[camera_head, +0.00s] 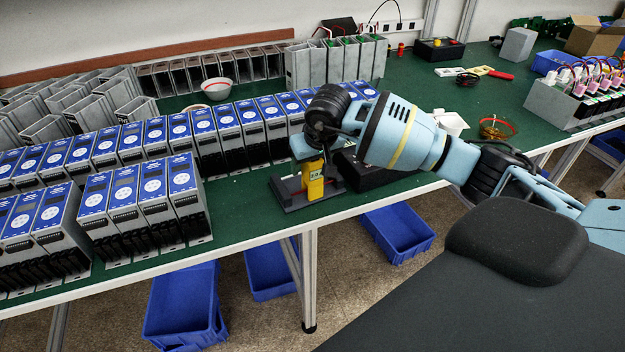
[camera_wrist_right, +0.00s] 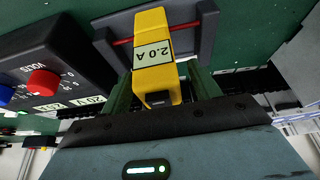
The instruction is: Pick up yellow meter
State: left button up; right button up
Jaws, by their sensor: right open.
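The yellow meter (camera_head: 313,180) stands upright in a dark grey holder (camera_head: 290,198) at the front edge of the green table. In the right wrist view the meter (camera_wrist_right: 153,70) carries a "2.0 A" label, and the holder (camera_wrist_right: 196,40) is behind it. My right gripper (camera_head: 309,160) is over the meter from above. Its two dark green fingers (camera_wrist_right: 162,88) stand open, one on each side of the meter. Whether they touch it cannot be told. My left gripper is not in view.
A black box with red and blue knobs (camera_wrist_right: 43,82) stands beside the holder, partly hidden by my arm in the head view. Rows of blue-faced units (camera_head: 150,190) fill the table to the left. Blue bins (camera_head: 398,230) lie on the floor below.

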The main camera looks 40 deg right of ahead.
grip_shut()
dwell(0.3)
jog(key=shift+r, duration=0.15)
jog(key=shift+w+r, duration=0.1)
jog(key=shift+r, duration=0.4)
notch_tip(320, 180, up, 2)
jog(key=shift+r+b, duration=0.2)
jog(key=shift+b, duration=0.1)
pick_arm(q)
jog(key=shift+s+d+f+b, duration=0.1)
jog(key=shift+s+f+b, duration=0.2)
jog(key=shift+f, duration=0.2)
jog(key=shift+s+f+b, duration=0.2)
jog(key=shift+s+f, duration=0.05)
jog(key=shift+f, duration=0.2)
pick_arm(e)
jog(key=s+a, duration=0.3)
jog(key=s, duration=0.4)
jog(key=s+a+r, duration=0.1)
jog(key=s+a, duration=0.2)
jog(key=s, duration=0.5)
jog(key=shift+r, duration=0.2)
